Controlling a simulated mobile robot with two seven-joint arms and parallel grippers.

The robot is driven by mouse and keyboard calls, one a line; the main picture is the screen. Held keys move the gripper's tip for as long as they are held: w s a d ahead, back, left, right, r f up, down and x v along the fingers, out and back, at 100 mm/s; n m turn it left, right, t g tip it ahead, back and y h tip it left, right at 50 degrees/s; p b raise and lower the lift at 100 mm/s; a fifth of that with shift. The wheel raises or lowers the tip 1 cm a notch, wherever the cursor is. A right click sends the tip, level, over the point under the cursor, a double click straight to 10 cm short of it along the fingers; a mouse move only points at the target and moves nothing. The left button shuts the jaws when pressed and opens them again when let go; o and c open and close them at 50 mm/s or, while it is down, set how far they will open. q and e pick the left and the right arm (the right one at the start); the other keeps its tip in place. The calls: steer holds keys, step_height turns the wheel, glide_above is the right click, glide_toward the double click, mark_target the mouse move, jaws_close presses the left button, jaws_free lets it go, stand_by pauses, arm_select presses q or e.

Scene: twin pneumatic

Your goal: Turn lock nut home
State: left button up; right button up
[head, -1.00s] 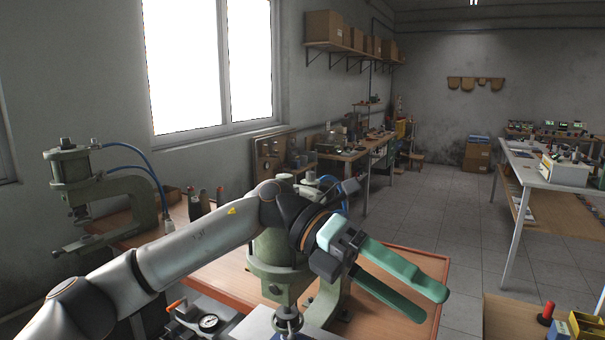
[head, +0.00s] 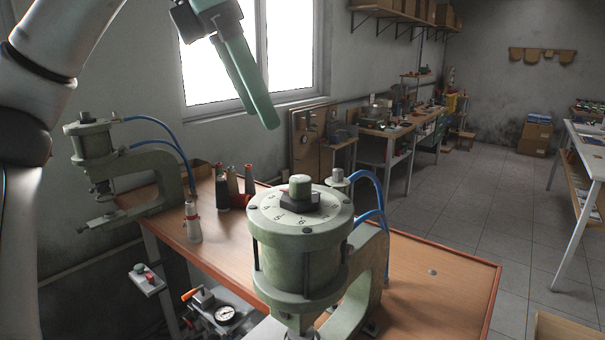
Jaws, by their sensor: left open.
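The near green pneumatic press (head: 300,260) stands on the wooden bench, with a round numbered dial (head: 275,212) on top. At the dial's middle is a dark nut-like piece (head: 298,202) with a grey-green round knob (head: 300,184) above it; I take the dark piece for the lock nut. My left gripper (head: 258,120), with long green fingers, hangs above and to the left of the dial, pointing down. It is open, empty and apart from the press. My right gripper is not in view.
A second green press (head: 95,150) with blue hoses stands at the bench's left end. Several bottles and spools (head: 228,188) stand behind the dial. The bench top (head: 430,275) right of the press is mostly clear.

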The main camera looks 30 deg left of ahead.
mark_target(291, 180)
arm_select(q)
steer(key=b+x, duration=0.2)
steer(key=x, duration=1)
steer(key=shift+d+f, duration=0.1)
steer(key=shift+d, duration=0.05)
steer(key=c, duration=1.4)
